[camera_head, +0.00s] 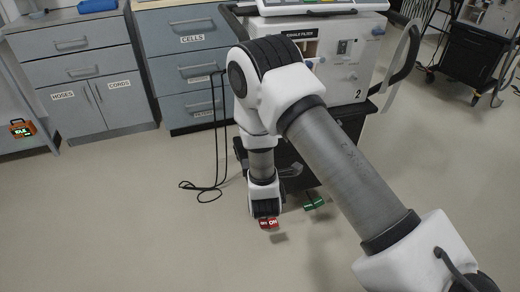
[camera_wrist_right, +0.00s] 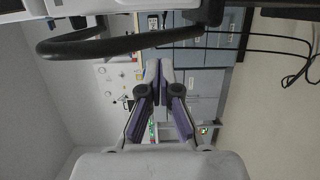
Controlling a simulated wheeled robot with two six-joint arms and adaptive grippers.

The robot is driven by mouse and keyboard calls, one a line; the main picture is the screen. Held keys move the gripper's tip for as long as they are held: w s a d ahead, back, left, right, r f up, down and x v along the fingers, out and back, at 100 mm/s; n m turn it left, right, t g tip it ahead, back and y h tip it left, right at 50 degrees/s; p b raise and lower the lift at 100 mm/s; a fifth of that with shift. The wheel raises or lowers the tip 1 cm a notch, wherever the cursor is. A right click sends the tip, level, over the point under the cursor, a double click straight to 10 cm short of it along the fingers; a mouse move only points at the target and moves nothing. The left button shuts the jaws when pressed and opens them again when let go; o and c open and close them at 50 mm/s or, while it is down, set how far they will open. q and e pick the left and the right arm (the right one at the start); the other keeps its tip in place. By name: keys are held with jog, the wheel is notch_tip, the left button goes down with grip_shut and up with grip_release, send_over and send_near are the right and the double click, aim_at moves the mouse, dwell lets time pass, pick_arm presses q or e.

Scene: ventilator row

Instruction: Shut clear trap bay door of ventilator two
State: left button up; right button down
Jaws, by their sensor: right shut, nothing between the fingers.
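Ventilator two (camera_head: 345,75), a white box with a "2" on its front, stands on a dark cart at the upper middle right in the head view. My right arm crosses in front and hides much of its left front. A pale, see-through-looking loop or panel (camera_head: 403,62) stands out at its right side, beside a dark handle; I cannot tell for sure that it is the clear trap bay door. My right gripper (camera_wrist_right: 159,68) is shut and empty in the wrist view, with a dark curved handle (camera_wrist_right: 130,45) above it. My left gripper is not in view.
Grey drawer cabinets (camera_head: 190,65) stand left of the ventilator. Black cables (camera_head: 205,190) hang to the floor. Red (camera_head: 269,223) and green (camera_head: 314,203) tabs show low by the cart. An orange box (camera_head: 22,128) sits far left. The front floor is clear.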

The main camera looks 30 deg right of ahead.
jog(key=w+d+b, duration=0.1)
jog(key=w+d, duration=0.1)
jog(key=d, duration=0.4)
jog(key=shift+w, duration=0.35)
